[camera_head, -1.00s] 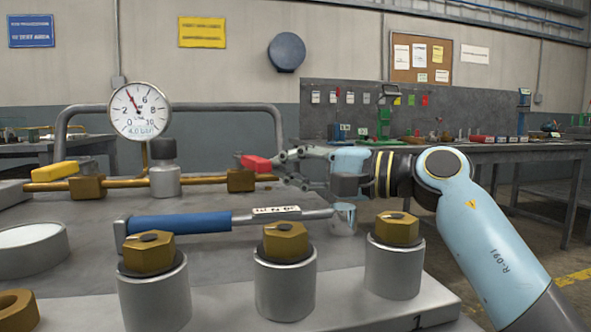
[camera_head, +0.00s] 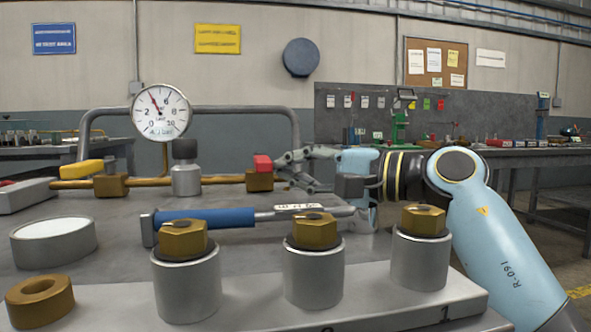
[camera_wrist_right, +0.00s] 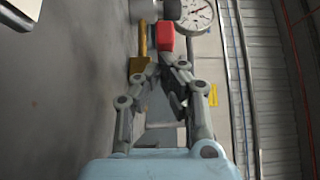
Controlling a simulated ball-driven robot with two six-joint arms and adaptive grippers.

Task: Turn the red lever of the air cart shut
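The red lever (camera_head: 262,163) sits above a brass valve body (camera_head: 260,182) on the brass pipe, right of centre in the air cart's pipe run. It shows short, nearly end-on, in the head view. My right gripper (camera_head: 280,168) reaches in from the right, its fingertips close beside the lever. In the right wrist view the red lever (camera_wrist_right: 165,42) lies just beyond the converging fingertips (camera_wrist_right: 166,70). I cannot tell whether they touch it or how far apart they are. The pressure gauge (camera_head: 160,112) stands behind the pipe. My left gripper is out of view.
A yellow lever (camera_head: 82,167) is at the pipe's left end. A blue-handled wrench (camera_head: 205,217) lies in front of the pipe. Several capped cylinders (camera_head: 187,285) stand nearer. A grey tube rail (camera_head: 225,110) runs behind. A workbench (camera_head: 460,152) stands at the back right.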

